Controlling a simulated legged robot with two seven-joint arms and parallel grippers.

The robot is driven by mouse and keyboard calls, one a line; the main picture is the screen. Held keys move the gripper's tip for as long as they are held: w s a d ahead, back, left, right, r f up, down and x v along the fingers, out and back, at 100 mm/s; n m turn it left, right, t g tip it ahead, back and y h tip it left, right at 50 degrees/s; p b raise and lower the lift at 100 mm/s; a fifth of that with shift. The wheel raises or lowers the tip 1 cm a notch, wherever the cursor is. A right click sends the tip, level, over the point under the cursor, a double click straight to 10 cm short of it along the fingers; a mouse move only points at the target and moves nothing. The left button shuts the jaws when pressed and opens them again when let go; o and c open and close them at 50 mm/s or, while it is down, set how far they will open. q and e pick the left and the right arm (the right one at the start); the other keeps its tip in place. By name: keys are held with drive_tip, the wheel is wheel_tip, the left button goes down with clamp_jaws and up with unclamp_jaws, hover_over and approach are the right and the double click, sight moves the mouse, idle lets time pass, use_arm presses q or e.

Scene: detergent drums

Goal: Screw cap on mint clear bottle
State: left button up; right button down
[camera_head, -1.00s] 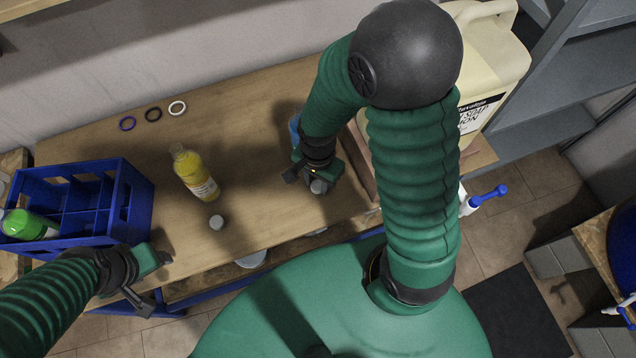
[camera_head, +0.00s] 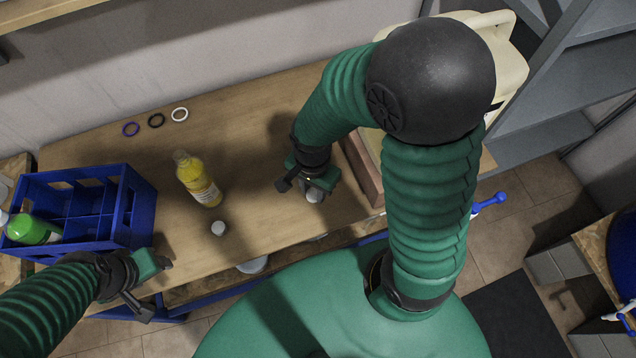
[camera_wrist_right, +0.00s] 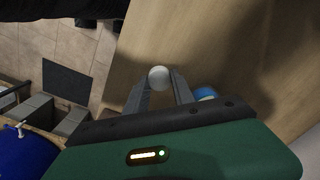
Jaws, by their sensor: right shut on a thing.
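My right gripper (camera_head: 307,188) is low over the right part of the table, shut on a pale grey round cap (camera_head: 314,196). The cap also shows between the fingertips in the right wrist view (camera_wrist_right: 158,77). A blue thing with a white part (camera_wrist_right: 205,94) stands right beside the gripper there; it is mostly hidden, and I cannot tell if it is the mint clear bottle. A yellow bottle (camera_head: 198,180) stands mid-table, with a second pale cap (camera_head: 218,228) in front of it. My left gripper (camera_head: 150,287) is open and empty at the table's front left edge.
A blue divided crate (camera_head: 128,212) with a green bottle (camera_head: 34,230) stands at the left. Purple, black and white rings (camera_head: 180,114) lie at the back. A large cream canister (camera_head: 505,62) is at the right.

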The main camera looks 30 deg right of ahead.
drive_tip(key=s+a+r, duration=0.1)
drive_tip(key=s+a, duration=0.5)
drive_tip(key=a, duration=0.6)
drive_tip(key=shift+a+r, duration=0.15)
drive_tip(key=shift+a, duration=0.1)
